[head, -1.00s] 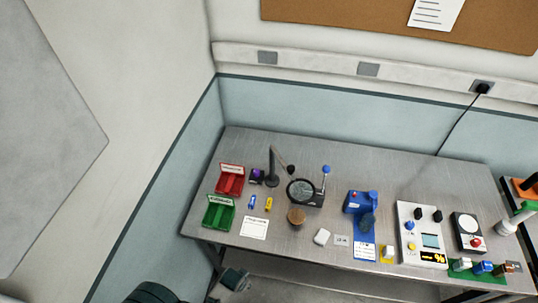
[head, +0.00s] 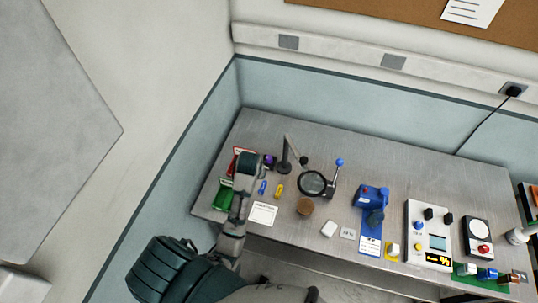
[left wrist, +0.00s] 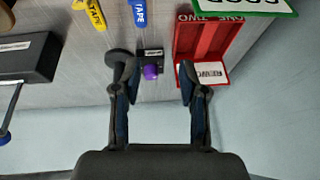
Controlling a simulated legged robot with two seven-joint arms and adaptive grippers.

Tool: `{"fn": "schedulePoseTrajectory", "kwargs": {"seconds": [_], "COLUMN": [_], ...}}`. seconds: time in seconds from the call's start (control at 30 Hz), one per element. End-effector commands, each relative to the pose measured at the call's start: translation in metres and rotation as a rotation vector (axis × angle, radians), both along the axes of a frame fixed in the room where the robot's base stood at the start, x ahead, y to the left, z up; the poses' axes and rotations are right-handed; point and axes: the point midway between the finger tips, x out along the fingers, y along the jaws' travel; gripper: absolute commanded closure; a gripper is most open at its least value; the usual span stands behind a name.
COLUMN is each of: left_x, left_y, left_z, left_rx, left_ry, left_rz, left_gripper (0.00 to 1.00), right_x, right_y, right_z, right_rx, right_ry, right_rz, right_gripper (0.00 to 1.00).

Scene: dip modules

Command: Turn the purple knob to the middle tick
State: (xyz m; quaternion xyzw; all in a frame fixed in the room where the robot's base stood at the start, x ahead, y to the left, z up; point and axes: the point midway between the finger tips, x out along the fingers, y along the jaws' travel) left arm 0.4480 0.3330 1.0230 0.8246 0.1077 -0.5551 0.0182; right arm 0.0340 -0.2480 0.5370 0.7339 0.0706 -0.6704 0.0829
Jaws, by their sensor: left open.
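The purple knob (left wrist: 151,71) sits on a small dark box (left wrist: 151,54) with a white label. In the left wrist view it appears between the two fingers of my left gripper (left wrist: 155,66), apart from both. In the head view the knob (head: 269,160) shows just right of my left gripper (head: 252,162), which hangs over the left end of the bench. My left gripper is open and empty. The tick marks cannot be made out. My right gripper is not in view.
A red bin (left wrist: 200,50) and a green bin (head: 224,195) are close by. A dark lamp stand (head: 285,165) stands right of the knob. Blue (head: 263,187) and yellow (head: 279,190) tape pieces lie in front. A magnifier (head: 312,184) and several devices are farther right.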

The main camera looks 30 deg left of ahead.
Motion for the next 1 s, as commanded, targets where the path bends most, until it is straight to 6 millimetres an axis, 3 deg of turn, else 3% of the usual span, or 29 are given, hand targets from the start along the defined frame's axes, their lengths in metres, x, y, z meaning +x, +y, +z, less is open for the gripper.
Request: {"fn": "schedulePoseTrajectory", "kwargs": {"seconds": [0.03,0.2,0.37,0.57,1.0], "left_x": [0.022,0.058,0.068,0.078,0.117], "left_y": [0.005,0.013,0.014,0.017,0.025], "left_z": [0.021,0.066,0.079,0.054,-0.041], "left_rx": [-0.028,-0.108,-0.139,-0.142,-0.14], "left_ry": [-0.018,-0.03,-0.03,-0.027,-0.029], "left_rz": [0.031,0.088,0.101,0.101,0.102], "left_gripper": [0.58,0.58,0.58,0.58,0.58], "right_x": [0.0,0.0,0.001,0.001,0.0], "right_y": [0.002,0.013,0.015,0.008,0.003], "right_z": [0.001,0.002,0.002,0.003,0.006], "right_rx": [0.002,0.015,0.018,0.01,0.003], "right_ry": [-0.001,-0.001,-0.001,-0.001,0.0], "right_rz": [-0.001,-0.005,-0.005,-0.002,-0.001], "right_gripper": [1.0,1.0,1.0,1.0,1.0]}}
